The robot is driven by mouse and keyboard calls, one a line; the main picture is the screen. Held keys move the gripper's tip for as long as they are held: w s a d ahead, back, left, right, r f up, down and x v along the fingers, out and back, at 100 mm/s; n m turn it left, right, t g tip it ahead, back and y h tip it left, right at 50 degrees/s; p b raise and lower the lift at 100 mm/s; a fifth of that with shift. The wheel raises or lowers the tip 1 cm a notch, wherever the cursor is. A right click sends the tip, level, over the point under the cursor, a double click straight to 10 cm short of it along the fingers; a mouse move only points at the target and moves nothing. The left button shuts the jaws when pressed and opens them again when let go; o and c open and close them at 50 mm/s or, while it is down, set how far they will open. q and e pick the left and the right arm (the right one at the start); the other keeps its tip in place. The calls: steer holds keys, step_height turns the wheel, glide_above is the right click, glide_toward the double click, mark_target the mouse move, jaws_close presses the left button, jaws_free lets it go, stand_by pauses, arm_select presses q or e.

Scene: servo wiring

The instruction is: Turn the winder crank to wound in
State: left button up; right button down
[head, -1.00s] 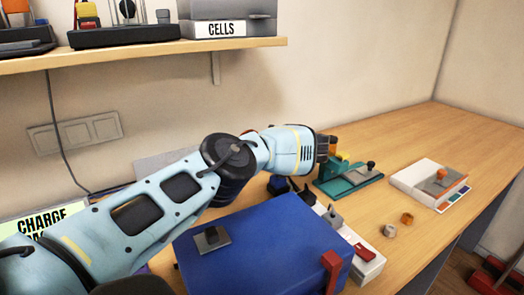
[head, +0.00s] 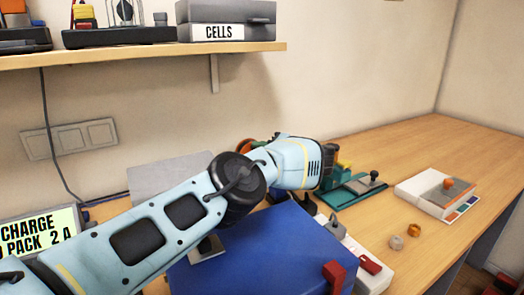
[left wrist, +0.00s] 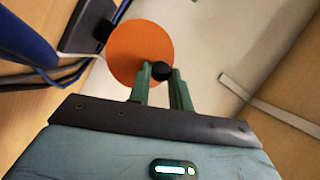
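The winder shows in the left wrist view as an orange disc (left wrist: 130,48) with a black crank knob (left wrist: 160,71) near its edge. My left gripper (left wrist: 161,75) has its two green fingertips on either side of the knob, and the gap between them matches its width, so it looks shut on the knob. In the head view my left gripper (head: 318,168) reaches over behind the blue box, and a sliver of an orange-red round part (head: 250,146) shows behind the wrist. The arm hides most of the winder there. My right gripper is not in view.
The blue box (head: 255,250) fills the near bench. A teal fixture (head: 355,190) stands just right of my gripper, and a white tray (head: 425,200) is farther right. Two small round parts (head: 405,236) lie before it. The bench's far right is clear.

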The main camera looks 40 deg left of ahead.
arm_select(q)
steer(key=o, duration=0.4)
steer(key=shift+w+d+r, duration=0.1)
steer(key=shift+d+r, duration=0.1)
steer(key=shift+d, duration=1.1)
steer(key=shift+w+d+r, duration=0.1)
steer(key=shift+d+r, duration=0.1)
steer(key=shift+d, duration=1.05)
steer(key=shift+w+d+r, duration=0.1)
steer(key=shift+d+r, duration=0.1)
steer(key=shift+d, duration=1.1)
steer(key=shift+f, duration=0.1)
